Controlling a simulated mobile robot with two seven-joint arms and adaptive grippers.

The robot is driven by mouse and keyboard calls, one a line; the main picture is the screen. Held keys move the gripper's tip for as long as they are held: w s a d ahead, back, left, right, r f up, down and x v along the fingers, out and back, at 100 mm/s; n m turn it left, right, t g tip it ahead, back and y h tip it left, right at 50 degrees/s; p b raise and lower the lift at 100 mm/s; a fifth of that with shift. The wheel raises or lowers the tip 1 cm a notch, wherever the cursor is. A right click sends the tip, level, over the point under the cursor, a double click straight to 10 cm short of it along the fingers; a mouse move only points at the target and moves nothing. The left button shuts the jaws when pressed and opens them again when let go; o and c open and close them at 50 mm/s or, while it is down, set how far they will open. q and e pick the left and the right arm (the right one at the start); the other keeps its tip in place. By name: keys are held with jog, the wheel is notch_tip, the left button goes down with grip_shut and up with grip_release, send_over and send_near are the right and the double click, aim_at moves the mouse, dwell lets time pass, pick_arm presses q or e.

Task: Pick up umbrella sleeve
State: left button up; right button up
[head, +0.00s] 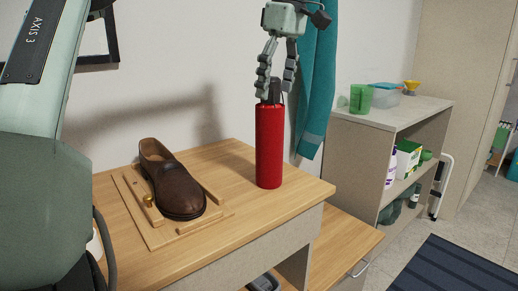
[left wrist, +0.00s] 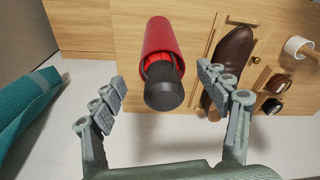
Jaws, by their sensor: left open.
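The red umbrella sleeve (head: 269,146) stands upright on the wooden cabinet top, near its back right. A dark umbrella handle (head: 273,93) sticks out of its top. My left gripper (head: 276,80) is open right above the sleeve and points down at it, with its fingers on either side of the handle's upper part. In the left wrist view, the red sleeve (left wrist: 157,38) and the black handle end (left wrist: 163,93) show between the spread fingers of my left gripper (left wrist: 165,90). I see a gap on both sides. My right gripper is in neither view.
A brown shoe (head: 172,183) sits in a wooden tray (head: 152,238) left of the sleeve. A teal cloth (head: 315,85) hangs on the wall behind. A shelf unit (head: 393,118) with a green cup (head: 361,98) stands to the right. The cabinet top's front right is clear.

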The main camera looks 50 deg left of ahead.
aim_at(270, 115)
pick_arm(q)
jog(key=f, duration=0.4)
jog(key=a+f, duration=0.1)
jog(key=f, duration=0.1)
jog(key=shift+s+f, duration=0.2)
jog(key=shift+f, duration=0.2)
jog(key=c, duration=1.6)
jog(key=shift+o, duration=0.2)
jog(key=shift+r, duration=0.1)
